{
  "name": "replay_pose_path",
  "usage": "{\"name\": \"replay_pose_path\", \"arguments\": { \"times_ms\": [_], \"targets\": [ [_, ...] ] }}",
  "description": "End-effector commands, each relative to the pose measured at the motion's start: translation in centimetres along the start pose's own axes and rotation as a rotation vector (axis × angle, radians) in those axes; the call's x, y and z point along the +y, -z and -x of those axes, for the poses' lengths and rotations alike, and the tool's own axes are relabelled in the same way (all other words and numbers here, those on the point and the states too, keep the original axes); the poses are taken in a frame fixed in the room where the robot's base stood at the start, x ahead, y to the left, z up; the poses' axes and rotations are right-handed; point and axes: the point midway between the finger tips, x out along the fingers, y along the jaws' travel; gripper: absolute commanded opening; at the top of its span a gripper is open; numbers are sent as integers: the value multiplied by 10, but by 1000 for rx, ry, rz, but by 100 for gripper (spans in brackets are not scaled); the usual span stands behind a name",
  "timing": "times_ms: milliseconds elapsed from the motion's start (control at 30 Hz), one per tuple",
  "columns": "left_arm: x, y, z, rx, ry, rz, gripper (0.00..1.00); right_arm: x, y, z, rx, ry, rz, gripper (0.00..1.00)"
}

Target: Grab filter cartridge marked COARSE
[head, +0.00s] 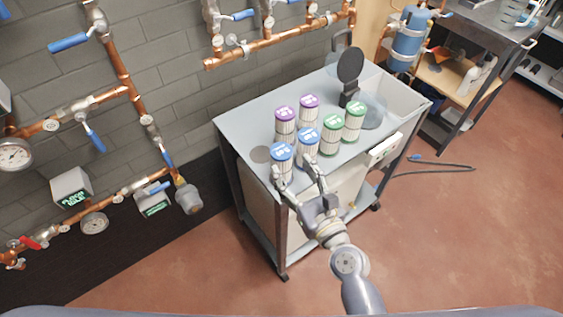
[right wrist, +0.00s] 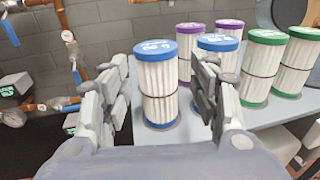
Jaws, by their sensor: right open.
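Several white pleated filter cartridges with coloured caps stand upright on a grey cart top (head: 236,122). Two have blue caps: a front-left one (head: 282,163), also in the right wrist view (right wrist: 158,88), and one behind it to the right (head: 308,140). Two have green caps (head: 331,134) (head: 354,121) and two have purple caps (head: 285,122) (head: 309,107). The cap markings are too small to read, so I cannot tell which is COARSE. My right gripper (head: 294,170) is open, its fingers either side of the front-left blue cartridge in the wrist view; contact is unclear. My left gripper is out of view.
A dark round-headed stand (head: 350,70) is at the cart's back right, beside a white bin (head: 397,95). Copper pipes with gauges (head: 124,62) run along the wall at left. A cable (head: 440,163) lies on the floor at right. The cart top's left end is mostly clear.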

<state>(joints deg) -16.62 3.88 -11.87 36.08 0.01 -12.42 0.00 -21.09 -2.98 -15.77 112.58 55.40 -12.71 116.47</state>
Motion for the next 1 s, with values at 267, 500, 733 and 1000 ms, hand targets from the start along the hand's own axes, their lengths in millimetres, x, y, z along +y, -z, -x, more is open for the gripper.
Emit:
{"name": "replay_pose_path", "arguments": {
  "times_ms": [267, 500, 733, 1000],
  "targets": [
    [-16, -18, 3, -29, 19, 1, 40, 1, 3, -25, 0, 0, 3, 56],
    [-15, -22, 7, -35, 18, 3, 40, 3, 8, -58, 0, 0, 3, 56],
    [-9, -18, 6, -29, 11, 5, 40, 3, 10, -65, 2, 0, 3, 56],
    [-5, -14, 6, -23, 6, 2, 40, 3, 10, -64, 2, 0, 3, 20]
  ]
}}
